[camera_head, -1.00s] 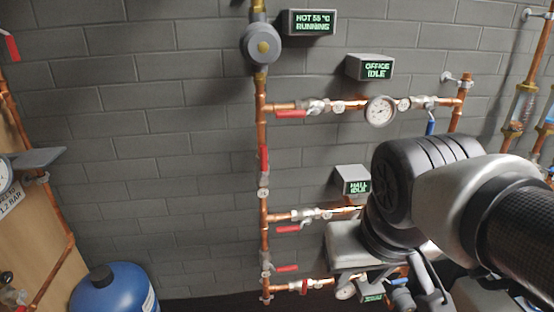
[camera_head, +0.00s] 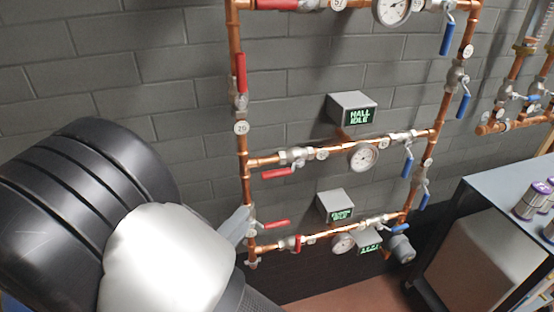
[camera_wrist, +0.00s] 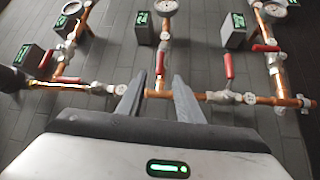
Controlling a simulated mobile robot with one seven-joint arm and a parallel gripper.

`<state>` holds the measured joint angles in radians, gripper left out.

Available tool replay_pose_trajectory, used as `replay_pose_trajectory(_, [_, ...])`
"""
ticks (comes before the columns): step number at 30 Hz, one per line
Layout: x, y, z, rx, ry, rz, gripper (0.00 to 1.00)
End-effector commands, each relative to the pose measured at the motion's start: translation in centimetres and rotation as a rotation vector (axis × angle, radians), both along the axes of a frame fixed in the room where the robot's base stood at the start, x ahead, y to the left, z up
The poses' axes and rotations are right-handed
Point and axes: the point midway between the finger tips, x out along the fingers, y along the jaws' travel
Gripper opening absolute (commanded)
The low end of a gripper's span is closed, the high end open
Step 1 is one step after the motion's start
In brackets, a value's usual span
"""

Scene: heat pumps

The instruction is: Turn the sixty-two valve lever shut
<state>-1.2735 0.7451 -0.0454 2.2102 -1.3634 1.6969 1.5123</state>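Several red-levered valves sit on the copper pipework; I cannot read a tag saying 62. The riser valve (camera_head: 239,100) has its red lever (camera_head: 240,72) along the pipe, above a tag that looks like 26 (camera_head: 240,127). The lower riser valve (camera_head: 250,222) has its red lever (camera_head: 276,223) crosswise to the pipe; its tag is too small to read. The hall branch lever (camera_head: 278,173) lies along its pipe. In the wrist view my gripper (camera_wrist: 158,78) is open and empty, with the hall lever (camera_wrist: 160,62) showing between its fingers. Contact cannot be told.
Blue-levered valves (camera_head: 408,164) line the right riser. Gauges (camera_head: 364,157) and grey display boxes (camera_head: 352,107) stand out from the wall around the branches. A grey cabinet (camera_head: 470,260) stands at the right.

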Motion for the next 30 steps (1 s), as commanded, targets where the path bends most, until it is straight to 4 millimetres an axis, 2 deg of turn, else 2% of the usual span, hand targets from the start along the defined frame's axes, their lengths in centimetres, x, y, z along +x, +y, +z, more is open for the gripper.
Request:
replay_pose_trajectory(3, [0.0, 1.1, -0.5, -0.006, -0.027, 0.046, 0.33])
replay_pose_trajectory(8, [1.5, 0.1, -0.2, -0.004, -0.027, 0.045, 0.33])
replay_pose_trajectory(24, [11.4, -5.6, 1.4, -0.004, -0.025, 0.041, 0.33])
replay_pose_trajectory(30, [13.9, -6.9, 1.8, -0.006, -0.024, 0.042, 0.33])
